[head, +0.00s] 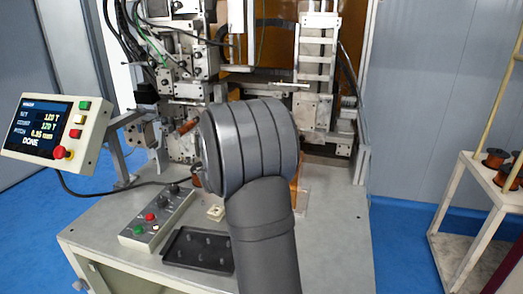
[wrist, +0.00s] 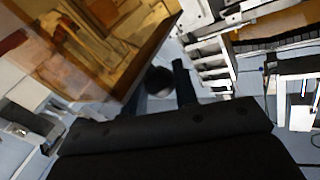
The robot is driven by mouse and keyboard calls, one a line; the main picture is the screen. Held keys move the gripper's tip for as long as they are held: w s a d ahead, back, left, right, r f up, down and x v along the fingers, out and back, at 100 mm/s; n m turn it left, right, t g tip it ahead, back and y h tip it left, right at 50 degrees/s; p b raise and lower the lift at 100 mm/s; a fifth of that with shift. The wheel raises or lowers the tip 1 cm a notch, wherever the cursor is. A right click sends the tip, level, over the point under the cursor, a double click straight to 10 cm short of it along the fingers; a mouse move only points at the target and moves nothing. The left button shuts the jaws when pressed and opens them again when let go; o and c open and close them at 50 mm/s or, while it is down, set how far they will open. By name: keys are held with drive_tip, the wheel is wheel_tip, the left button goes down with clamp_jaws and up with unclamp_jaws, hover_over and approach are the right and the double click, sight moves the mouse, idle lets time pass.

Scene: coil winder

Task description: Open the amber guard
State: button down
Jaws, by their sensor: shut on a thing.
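The amber guard (wrist: 105,45) fills the upper left of the wrist view as a see-through panel, with machine parts showing through it. My gripper (wrist: 170,82) is at the panel's lower right edge, its dark fingers shut. A dark round knob-like piece (wrist: 158,80), which looks like the guard's handle, is between or against the fingers; the contact itself is dark and hard to make out. In the head view my large grey wrist and forearm hide the gripper and most of the guard. How far the guard stands open cannot be told.
A control screen (head: 45,125) reading DONE stands at left. A button box (head: 157,218) and a black tray (head: 200,248) lie on the bench (head: 115,235) left of my arm. A rack with copper spools (head: 495,158) stands at right.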

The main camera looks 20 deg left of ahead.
drive_tip(key=c, duration=1.1)
unclamp_jaws()
drive_tip(key=shift+c, duration=0.2)
drive_tip(key=v, duration=1.7)
drive_tip(key=shift+s, duration=0.25)
drive_tip(key=shift+w, duration=0.1)
drive_tip(key=x, duration=1.7)
drive_tip(key=shift+w, duration=0.15)
drive_tip(key=shift+a, duration=0.1)
drive_tip(key=v, duration=1.7)
